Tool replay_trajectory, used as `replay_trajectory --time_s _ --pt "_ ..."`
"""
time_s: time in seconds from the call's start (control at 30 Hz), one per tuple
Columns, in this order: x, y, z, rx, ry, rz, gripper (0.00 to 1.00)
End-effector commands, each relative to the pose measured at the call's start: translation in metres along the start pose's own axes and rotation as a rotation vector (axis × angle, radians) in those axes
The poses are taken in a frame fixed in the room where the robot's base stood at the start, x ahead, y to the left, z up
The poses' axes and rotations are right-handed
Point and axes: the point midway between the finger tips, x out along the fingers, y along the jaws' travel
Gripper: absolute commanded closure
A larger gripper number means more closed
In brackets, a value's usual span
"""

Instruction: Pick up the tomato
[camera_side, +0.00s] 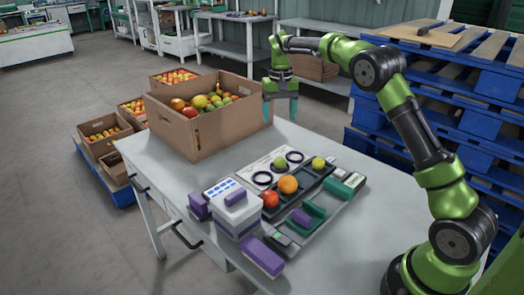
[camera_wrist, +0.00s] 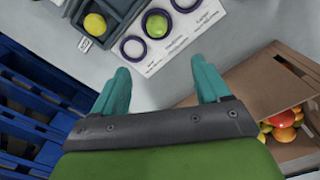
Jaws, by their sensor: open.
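My gripper (camera_side: 280,115) is open and empty. It points down in the air over the far side of the table, beside the cardboard box. In the wrist view my gripper (camera_wrist: 162,72) shows two teal fingers spread apart. Several tomatoes are on the table. A red one (camera_side: 270,199), an orange one (camera_side: 288,185) and a yellow one (camera_side: 318,163) sit in a dark tray (camera_side: 331,169). A green one (camera_side: 280,163) sits in a ring on a white sheet. The wrist view shows the yellow one (camera_wrist: 95,24) and the green one (camera_wrist: 157,26), both beyond the fingers.
A white-and-purple device (camera_side: 238,215) and a purple block (camera_side: 262,257) are near the front. Blue pallets (camera_side: 400,110) stand behind right.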

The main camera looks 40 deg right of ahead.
Motion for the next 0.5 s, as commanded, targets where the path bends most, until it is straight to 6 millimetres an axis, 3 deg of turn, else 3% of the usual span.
replay_trajectory --time_s 0.07,0.17,0.5 --pt "-0.015 -0.002 -0.002 0.003 0.01 -0.004 0.25" --pt "-0.007 -0.002 0.004 0.004 -0.016 -0.003 0.25" --pt "0.063 -0.002 0.005 0.001 -0.018 -0.004 0.25"
